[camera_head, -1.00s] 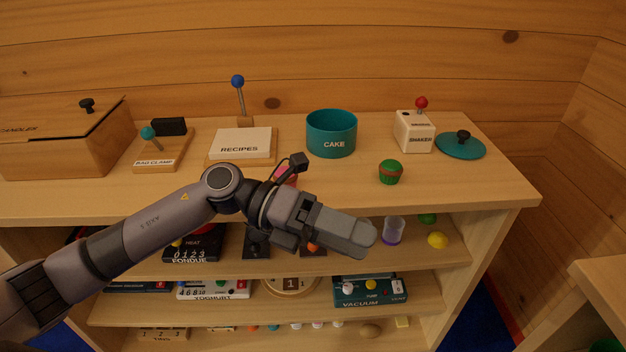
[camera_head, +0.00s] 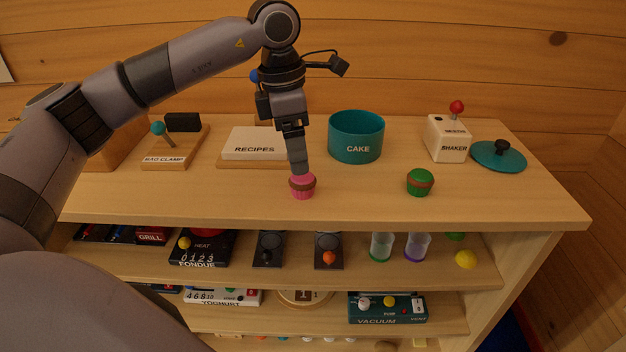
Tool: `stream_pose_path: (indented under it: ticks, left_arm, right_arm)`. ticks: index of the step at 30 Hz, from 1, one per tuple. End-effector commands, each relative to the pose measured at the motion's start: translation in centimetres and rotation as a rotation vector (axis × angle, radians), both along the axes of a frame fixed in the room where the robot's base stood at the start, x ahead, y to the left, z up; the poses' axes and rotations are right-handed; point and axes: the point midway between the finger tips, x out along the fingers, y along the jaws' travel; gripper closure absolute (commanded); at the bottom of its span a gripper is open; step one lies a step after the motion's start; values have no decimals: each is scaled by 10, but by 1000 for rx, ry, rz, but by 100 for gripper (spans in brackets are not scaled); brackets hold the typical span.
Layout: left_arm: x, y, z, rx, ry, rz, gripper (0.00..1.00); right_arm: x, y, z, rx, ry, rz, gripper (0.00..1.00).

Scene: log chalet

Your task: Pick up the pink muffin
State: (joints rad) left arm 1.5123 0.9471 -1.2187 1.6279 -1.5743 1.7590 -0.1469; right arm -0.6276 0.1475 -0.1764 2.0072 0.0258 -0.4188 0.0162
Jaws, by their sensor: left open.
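The pink muffin (camera_head: 302,189) stands upright on the top board of the wooden shelf, near its front edge. It has a brown band around its middle. My left gripper (camera_head: 300,170) points down right above it, with the fingertips at the muffin's top. The fingers are seen from the side and overlap, so the gap between them is hidden. I cannot tell whether they touch the muffin. My right gripper is not in view.
A green muffin (camera_head: 420,182) stands to the right. Behind are the teal CAKE tin (camera_head: 356,138), the RECIPES box (camera_head: 254,144), the BAG CLAMP stand (camera_head: 170,158), the SHAKER (camera_head: 447,140) and a teal lid (camera_head: 498,155). The shelf's top between the muffins is clear.

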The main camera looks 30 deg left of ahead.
Motion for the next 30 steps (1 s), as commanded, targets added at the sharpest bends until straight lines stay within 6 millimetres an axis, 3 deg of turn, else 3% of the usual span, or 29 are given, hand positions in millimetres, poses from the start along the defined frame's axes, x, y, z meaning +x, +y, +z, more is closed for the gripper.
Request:
stream_pose_path:
  ticks: [12, 21, 22, 27, 30]
  left_arm:
    - [2, -10, -56, -2, 4, -3, 21]
    - [3, -11, -61, -4, 1, -2, 21]
    - [3, -11, -61, -4, 1, -2, 28]
    - [3, -11, -61, -4, 1, -2, 80]
    - [3, -11, -61, -5, 1, -2, 80]
  right_arm:
    - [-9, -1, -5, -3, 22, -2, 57]
    - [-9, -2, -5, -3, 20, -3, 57]
    - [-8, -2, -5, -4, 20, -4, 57]
    - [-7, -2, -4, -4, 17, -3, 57]
    - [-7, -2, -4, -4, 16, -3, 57]
